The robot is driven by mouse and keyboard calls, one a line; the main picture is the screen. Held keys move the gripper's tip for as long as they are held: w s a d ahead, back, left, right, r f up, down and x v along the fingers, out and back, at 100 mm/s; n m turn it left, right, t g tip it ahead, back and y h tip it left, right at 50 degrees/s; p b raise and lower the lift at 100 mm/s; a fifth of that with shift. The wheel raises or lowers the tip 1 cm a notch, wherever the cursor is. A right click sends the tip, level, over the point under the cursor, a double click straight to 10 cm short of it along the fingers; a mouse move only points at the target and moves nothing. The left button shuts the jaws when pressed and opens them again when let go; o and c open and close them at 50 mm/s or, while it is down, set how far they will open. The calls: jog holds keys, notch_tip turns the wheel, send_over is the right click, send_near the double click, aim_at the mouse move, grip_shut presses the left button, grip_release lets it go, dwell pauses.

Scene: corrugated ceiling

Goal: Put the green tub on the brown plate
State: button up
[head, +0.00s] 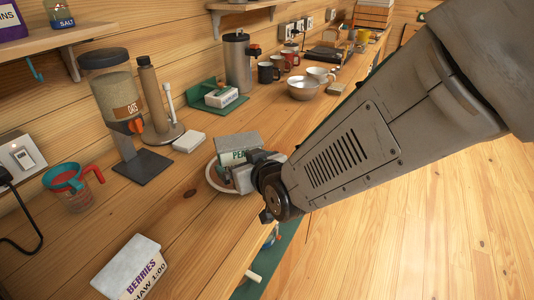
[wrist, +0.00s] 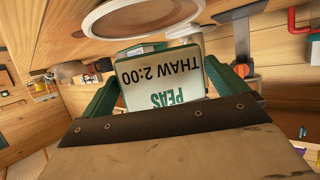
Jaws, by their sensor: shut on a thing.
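A pale tub with green PEAS lettering (head: 235,143) is in my gripper (head: 252,172). The wrist view shows the tub's label, PEAS THAW 2:00 (wrist: 165,82), upside down between my two green fingers (wrist: 165,70). A round plate with a pale rim (head: 213,180) lies on the counter beside and partly behind the tub. In the wrist view the plate (wrist: 95,23) is at the top, with a brownish middle. I cannot tell whether the tub touches it. My gripper hides part of the tub and plate in the head view.
A BERRIES tub (head: 130,268) is at the counter's near end. A shelf hangs above.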

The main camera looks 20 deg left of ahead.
jog(key=shift+w+a+f, duration=0.1)
jog(key=shift+f, duration=0.8)
jog(key=shift+w+a+f, duration=0.1)
jog(key=shift+f, duration=0.8)
jog(key=shift+f, duration=0.25)
